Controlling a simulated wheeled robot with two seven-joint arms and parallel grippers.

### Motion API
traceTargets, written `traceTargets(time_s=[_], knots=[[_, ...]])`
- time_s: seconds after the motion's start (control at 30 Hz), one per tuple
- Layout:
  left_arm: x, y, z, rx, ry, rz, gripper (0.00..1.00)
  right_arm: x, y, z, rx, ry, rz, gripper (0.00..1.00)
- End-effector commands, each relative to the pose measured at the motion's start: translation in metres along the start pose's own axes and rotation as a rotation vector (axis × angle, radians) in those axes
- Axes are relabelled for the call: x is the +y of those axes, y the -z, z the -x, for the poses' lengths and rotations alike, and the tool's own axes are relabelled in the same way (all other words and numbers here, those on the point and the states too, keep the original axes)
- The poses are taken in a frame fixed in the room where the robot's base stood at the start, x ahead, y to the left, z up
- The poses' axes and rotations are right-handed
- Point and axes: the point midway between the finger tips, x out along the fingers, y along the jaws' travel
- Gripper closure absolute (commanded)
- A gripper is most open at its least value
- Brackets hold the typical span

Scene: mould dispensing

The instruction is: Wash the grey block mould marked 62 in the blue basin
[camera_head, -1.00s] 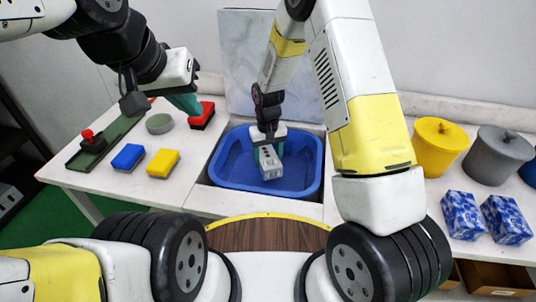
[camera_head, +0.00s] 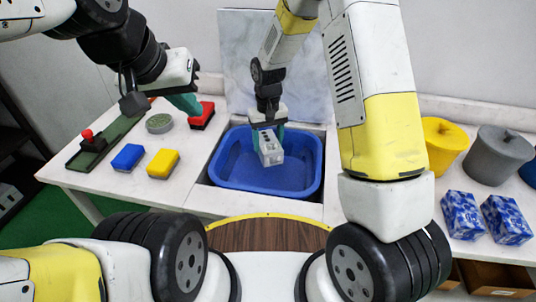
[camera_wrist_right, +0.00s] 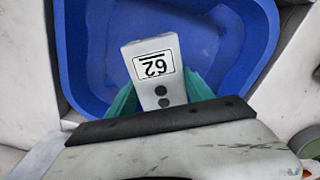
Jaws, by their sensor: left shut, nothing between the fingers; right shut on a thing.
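The grey block mould (camera_head: 269,148) is held by my right gripper (camera_head: 268,132) over the blue basin (camera_head: 240,183). In the right wrist view the mould (camera_wrist_right: 154,64) shows the mark 62 and two dark round holes, with the teal fingers of the gripper (camera_wrist_right: 160,95) on both sides of it. The basin (camera_wrist_right: 258,70) lies below it there. Whether the mould touches the basin's inside is hard to tell. My left gripper (camera_head: 190,103) is shut and empty above the left part of the table, near a red block.
On the left of the table are a red block (camera_head: 202,116), a grey-green round dish (camera_head: 159,123), a blue block (camera_head: 127,157), a yellow block (camera_head: 163,163) and a green tray with a red knob (camera_head: 88,134). Lidded pots (camera_head: 443,145) and blue patterned boxes (camera_head: 462,215) stand at right.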

Motion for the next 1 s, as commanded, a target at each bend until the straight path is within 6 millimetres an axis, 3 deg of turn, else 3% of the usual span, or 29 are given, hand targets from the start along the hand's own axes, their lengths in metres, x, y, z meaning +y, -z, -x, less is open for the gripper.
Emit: traceTargets(time_s=[0.5, 1.0], knots=[[0.000, 0.000, 0.000, 0.000, 0.000, 0.000, 1.00, 0.000, 0.001, 0.035, 0.002, 0.000, 0.000, 1.00], [0.000, 0.000, 0.000, 0.000, 0.000, 0.000, 1.00, 0.000, 0.001, 0.037, 0.002, 0.000, 0.000, 1.00]])
